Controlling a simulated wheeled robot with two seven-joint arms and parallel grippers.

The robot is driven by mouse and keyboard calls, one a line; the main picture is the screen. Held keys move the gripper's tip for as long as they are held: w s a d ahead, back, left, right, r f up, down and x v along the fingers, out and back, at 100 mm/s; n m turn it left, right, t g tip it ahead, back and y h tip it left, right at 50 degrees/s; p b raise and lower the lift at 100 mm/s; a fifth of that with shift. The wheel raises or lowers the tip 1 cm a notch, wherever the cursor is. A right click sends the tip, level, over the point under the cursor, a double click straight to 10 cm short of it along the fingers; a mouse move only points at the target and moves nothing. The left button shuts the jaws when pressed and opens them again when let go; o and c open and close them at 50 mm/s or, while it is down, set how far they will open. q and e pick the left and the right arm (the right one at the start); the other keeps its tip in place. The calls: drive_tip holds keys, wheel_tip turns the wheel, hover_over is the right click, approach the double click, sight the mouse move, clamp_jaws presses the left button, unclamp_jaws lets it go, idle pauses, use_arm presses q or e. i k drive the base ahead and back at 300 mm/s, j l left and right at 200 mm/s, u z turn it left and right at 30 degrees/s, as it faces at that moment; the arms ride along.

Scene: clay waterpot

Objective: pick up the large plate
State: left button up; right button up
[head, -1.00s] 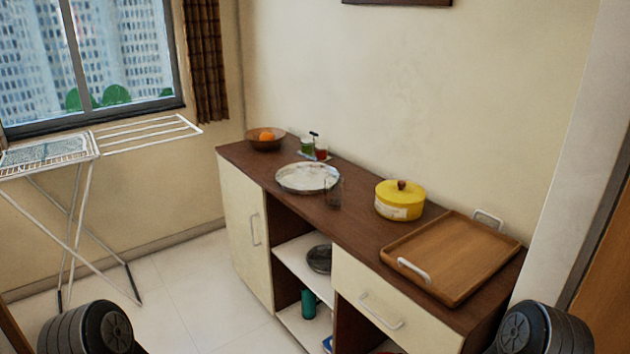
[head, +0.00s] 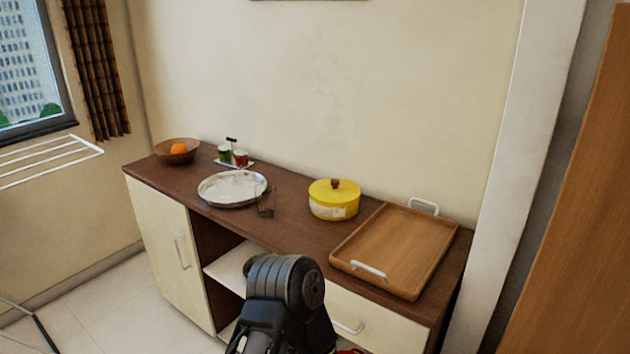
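The large plate (head: 207,199) is a round, silver-rimmed dish with a pale, mottled inside. It lies flat on the brown top of the sideboard, left of the middle in the head view. A small dark, see-through glass stands close by its right edge. A black link of one of my arms rises at the bottom centre, in front of the sideboard and nearer to me than the plate. Neither gripper's fingers show, and nothing of mine touches the plate.
On the sideboard (head: 290,236) are a brown bowl (head: 187,158) with an orange, a small cup set (head: 239,157), a yellow lidded pot (head: 334,200) and a wooden tray (head: 395,250). A white drying rack (head: 50,160) stands left. My arm hides part of the open shelves.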

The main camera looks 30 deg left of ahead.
sight(234, 189)
drive_tip(key=j+z, duration=0.2)
drive_tip(key=j, duration=0.25)
drive_tip(key=k+j+z, duration=0.2)
drive_tip(key=j, duration=0.25)
drive_tip(key=j+z, duration=0.15)
drive_tip(key=j, duration=0.3)
drive_tip(key=k+j+z, duration=0.2)
drive_tip(key=j, duration=0.2)
drive_tip(key=k+j+z, duration=0.2)
drive_tip(key=j, duration=0.25)
drive_tip(key=j+z, duration=0.2)
drive_tip(key=j, duration=0.2)
drive_tip(key=k+j+z, duration=0.15)
drive_tip(key=k+j, duration=0.2)
drive_tip(key=j, duration=0.15)
drive_tip(key=k+j, duration=0.25)
drive_tip(key=j, duration=0.15)
drive_tip(key=k+j, duration=0.2)
drive_tip(key=j, duration=0.15)
drive_tip(key=k+j, duration=0.25)
drive_tip(key=i+j, duration=0.05)
drive_tip(key=j, duration=0.05)
